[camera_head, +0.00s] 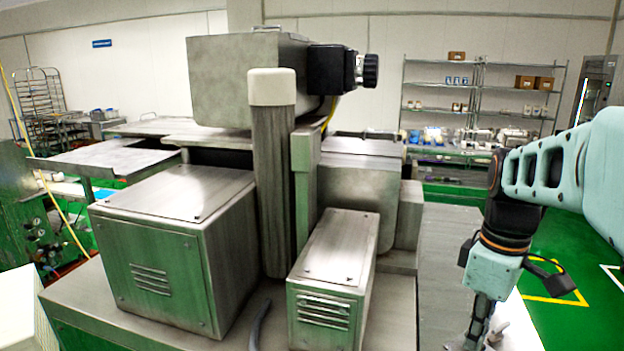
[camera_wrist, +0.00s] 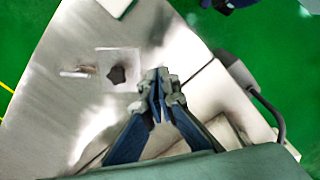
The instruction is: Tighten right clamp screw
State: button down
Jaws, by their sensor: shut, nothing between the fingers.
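A dark, star-shaped knob (camera_wrist: 119,74) sits on a pale square plate in the wrist view, left of my fingertips. It looks like a clamp screw, but I cannot tell from this view whether it is the right one. My gripper (camera_wrist: 160,82) is shut and empty, pointing at the metal surface to the right of the knob and apart from it. In the head view my gripper (camera_head: 474,335) hangs at the bottom right, beside the machine's right side, with its tips partly cut off. The knob is not discernible in the head view.
The machine's large box housing (camera_head: 160,245) and smaller vented box (camera_head: 335,265) stand left of my arm. A black knob (camera_head: 370,70) sits on the upper motor. Shelves (camera_head: 480,90) stand at the back. Green floor (camera_head: 580,250) is open at the right.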

jog(key=w+d+n+b, duration=0.2)
jog(key=w+n+b, duration=0.4)
jog(key=n, duration=0.6)
jog(key=f+b, duration=0.5)
jog(key=f, duration=0.1)
jog(key=shift+s+b, duration=0.2)
jog(key=shift+b, duration=0.1)
jog(key=shift+s+a, duration=0.35)
jog(key=shift+a, duration=0.2)
dwell(0.8)
jog(key=shift+s+d+p, duration=0.2)
jog(key=shift+s+p, duration=0.15)
dwell(0.4)
jog(key=shift+s, duration=0.15)
jog(key=shift+s+p, duration=0.45)
jog(key=shift+s, duration=0.05)
